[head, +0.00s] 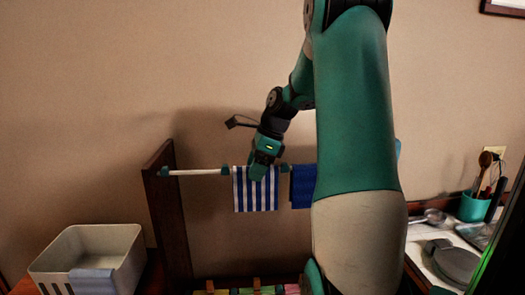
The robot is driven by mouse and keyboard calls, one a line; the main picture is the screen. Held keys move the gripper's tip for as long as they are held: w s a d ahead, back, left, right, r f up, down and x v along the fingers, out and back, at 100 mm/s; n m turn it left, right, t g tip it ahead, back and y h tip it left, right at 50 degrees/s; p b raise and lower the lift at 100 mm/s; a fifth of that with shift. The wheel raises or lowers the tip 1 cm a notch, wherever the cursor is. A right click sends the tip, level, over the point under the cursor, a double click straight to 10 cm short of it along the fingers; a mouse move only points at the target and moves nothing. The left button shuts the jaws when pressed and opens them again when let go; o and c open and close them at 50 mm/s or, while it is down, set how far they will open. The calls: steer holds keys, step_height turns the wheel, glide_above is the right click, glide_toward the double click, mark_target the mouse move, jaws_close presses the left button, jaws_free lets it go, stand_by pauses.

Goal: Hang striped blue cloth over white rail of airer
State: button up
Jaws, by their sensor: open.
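A blue and white striped cloth (256,190) hangs over the white rail (200,172) of the airer, and its front part drops below the rail. My gripper (258,176) is open at the top of the striped cloth, in front of the rail. It overlaps the cloth in this view, and I cannot tell whether the fingers touch it. The back part of the cloth is hidden. A dark wooden side post (170,215) carries the rail's left end. The rail's right end is hidden behind my arm.
A plain blue cloth (302,186) hangs on the rail to the right, partly behind my arm. A pale basket (90,258) with a grey-blue cloth stands at lower left. A counter at right bears a dark pan (455,264) and a teal utensil pot (474,207).

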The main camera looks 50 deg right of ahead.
steer(key=p+v, duration=0.4)
steer(key=v, duration=1.3)
steer(key=shift+p, duration=0.3)
steer(key=w+a+f+n+g+y+b, duration=0.1)
steer(key=w+a+f+n+b, duration=0.15)
steer(key=a+n, duration=0.8)
steer(key=w+a+f+n+g+y+b, duration=0.15)
steer(key=a+f+n, duration=0.35)
steer(key=a, duration=1.1)
steer(key=s+a+f+n+b, duration=0.1)
steer(key=s+a+f+n, duration=0.3)
steer(key=s+a+n, duration=0.3)
steer(key=s+a+f+n+h+b, duration=0.1)
steer(key=s+a+f+n, duration=0.4)
steer(key=n, duration=0.7)
steer(key=s+a+g+b, duration=0.1)
steer(key=s+a, duration=0.1)
steer(key=a, duration=0.1)
steer(key=shift+s+a, duration=0.25)
steer(key=shift+a, duration=0.15)
